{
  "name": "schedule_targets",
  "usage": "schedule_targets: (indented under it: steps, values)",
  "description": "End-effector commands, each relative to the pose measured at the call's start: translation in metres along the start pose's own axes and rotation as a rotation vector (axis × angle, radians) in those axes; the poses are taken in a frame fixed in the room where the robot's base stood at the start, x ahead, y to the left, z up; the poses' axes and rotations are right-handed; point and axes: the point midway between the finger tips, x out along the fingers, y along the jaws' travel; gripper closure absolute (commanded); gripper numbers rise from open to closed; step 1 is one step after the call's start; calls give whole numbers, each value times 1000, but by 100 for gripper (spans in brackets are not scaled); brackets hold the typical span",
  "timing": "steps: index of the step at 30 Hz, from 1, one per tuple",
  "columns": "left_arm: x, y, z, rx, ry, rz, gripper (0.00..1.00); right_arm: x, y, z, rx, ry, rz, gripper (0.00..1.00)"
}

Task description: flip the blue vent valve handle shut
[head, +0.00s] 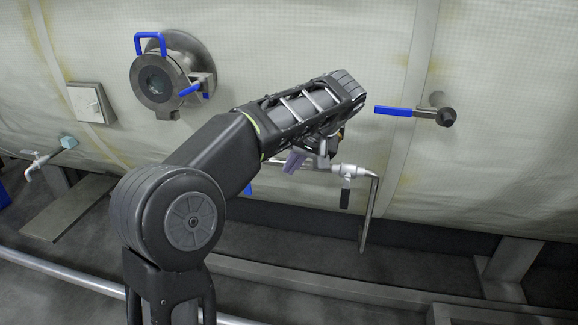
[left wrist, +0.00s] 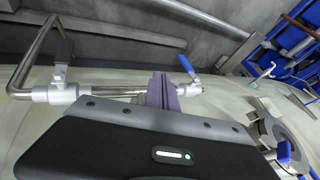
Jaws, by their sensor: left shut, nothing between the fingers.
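Several blue handles are in view, and I cannot tell for certain which is the vent valve's. One blue lever (head: 393,111) lies level at the right, on a dark-knobbed fitting on the chamber wall. Another blue handle (head: 247,190) shows partly below my left arm. A blue handle (left wrist: 187,64) also shows in the left wrist view, tilted at the end of a metal pipe. My left gripper (head: 293,162) is shut and empty in front of this pipe. Its purple-grey fingers (left wrist: 162,92) overlap the pipe in the left wrist view, just beside that handle; contact is unclear.
A round port (head: 154,82) with blue handles is at the upper left. A silver pipe valve (head: 347,171) with a black handle is right of my gripper. A small tap (head: 38,160) is at far left. Metal beams run along the floor.

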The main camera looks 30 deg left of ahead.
Motion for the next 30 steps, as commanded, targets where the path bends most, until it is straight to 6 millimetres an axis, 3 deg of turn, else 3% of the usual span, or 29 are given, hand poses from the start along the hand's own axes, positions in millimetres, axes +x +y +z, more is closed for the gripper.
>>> schedule_targets:
  steps: [8, 20, 27, 30]
  values:
    - [9, -3, 7, -10, 28, -35, 100, 17, 6, -2, -2, 3, -4, 56]
    - [10, -6, 6, -14, 29, -42, 100, 15, 4, -2, -4, 4, -5, 56]
    - [37, -7, 6, -15, 27, -42, 100, 24, 8, -3, -5, 6, -7, 56]
    - [51, -10, 4, -14, 26, -44, 100, 17, 5, -2, -5, 6, -7, 56]
